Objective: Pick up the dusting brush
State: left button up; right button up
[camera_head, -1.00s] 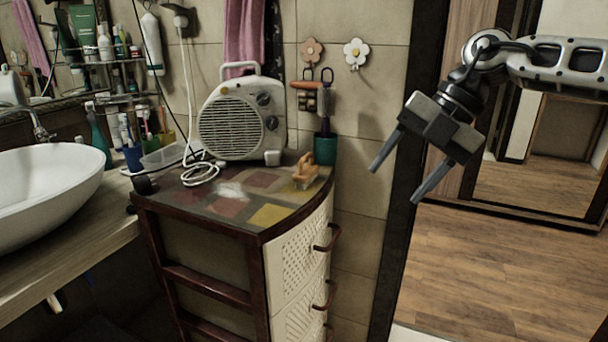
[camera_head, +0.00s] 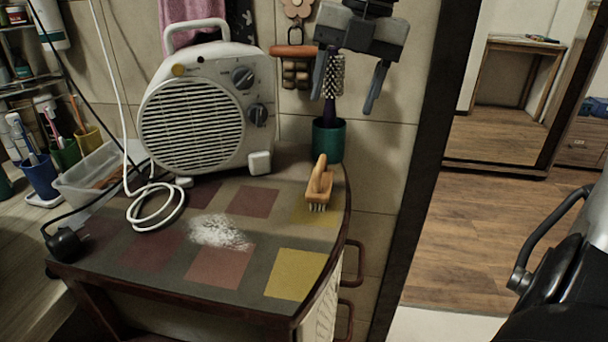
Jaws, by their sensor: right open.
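The dusting brush (camera_head: 319,187) has an orange-tan wooden handle and short pale bristles. It rests bristles down on the right part of the cabinet top (camera_head: 262,221). My right gripper (camera_head: 345,100) hangs above and behind it in the picture, fingers pointing down, open and empty. Its fingers are in front of the wall, close to a round hairbrush (camera_head: 333,78), and overlap it in the picture. I cannot tell whether they touch it. My left gripper is not in view.
A fan heater (camera_head: 200,110) with a white cord stands at the back of the cabinet. A green cup (camera_head: 328,140) holds the hairbrush just behind the dusting brush. White powder (camera_head: 219,231) lies mid-top. The front of the top is clear. A dark plug (camera_head: 66,243) lies at the left.

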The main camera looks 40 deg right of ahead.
send_over(324, 174)
jog(key=s+d, duration=0.1)
notch_tip(324, 174, down, 7)
jog(key=shift+f, duration=0.1)
jog(key=shift+w+a+f, duration=0.15)
jog(key=shift+f, duration=0.9)
jog(key=shift+w+a+f, duration=0.15)
jog(key=shift+a+f, duration=0.05)
jog(key=shift+f, duration=0.8)
jog(key=shift+w+a+f, duration=0.15)
jog(key=shift+f, duration=0.9)
jog(key=c, duration=1.1)
jog(key=shift+o, duration=0.2)
